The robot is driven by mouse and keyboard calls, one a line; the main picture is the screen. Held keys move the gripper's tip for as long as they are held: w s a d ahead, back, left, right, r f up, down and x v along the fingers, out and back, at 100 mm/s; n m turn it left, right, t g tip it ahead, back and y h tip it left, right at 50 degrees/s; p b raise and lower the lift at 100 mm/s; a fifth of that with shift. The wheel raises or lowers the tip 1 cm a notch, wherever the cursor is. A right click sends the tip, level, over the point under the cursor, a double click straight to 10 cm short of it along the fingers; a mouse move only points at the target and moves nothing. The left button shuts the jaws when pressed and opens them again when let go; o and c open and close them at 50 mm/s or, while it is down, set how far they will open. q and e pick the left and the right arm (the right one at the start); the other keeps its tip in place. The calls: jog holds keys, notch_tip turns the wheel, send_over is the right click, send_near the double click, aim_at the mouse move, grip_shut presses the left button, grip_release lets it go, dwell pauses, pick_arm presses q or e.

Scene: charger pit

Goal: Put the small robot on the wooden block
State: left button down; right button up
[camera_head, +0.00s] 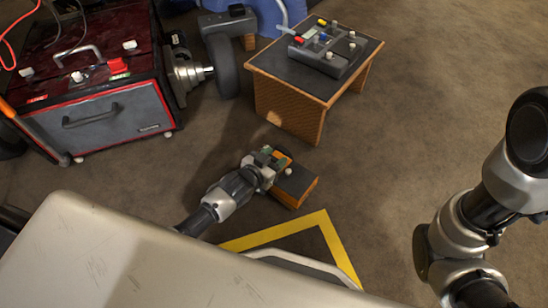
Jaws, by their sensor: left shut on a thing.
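My left gripper (268,168) reaches in low from the left and is shut on the small robot (272,155). The small robot shows as a little item with green, orange and pale parts, partly hidden by the gripper. The wooden block (303,190) has a dark top and orange-brown sides and sits on the floor. The gripper and small robot are at the block's upper left end and overlap it in the view. I cannot tell whether the small robot touches the block. My right arm shows at the right, but its gripper is out of view.
A wooden table (289,112) with a dark top stands behind the block and carries a grey control panel (328,48). Yellow tape (335,243) marks the floor in front. The floor right of the block is clear.

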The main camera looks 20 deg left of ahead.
pick_arm(q)
jog(key=shift+w+r, duration=0.1)
jog(key=shift+r, duration=0.15)
jog(key=shift+f, duration=0.1)
jog(key=c, duration=0.9)
grip_release()
jog(key=shift+f, duration=0.25)
jog(key=o, duration=0.3)
jog(key=shift+o, duration=0.2)
jog(key=shift+r, duration=0.15)
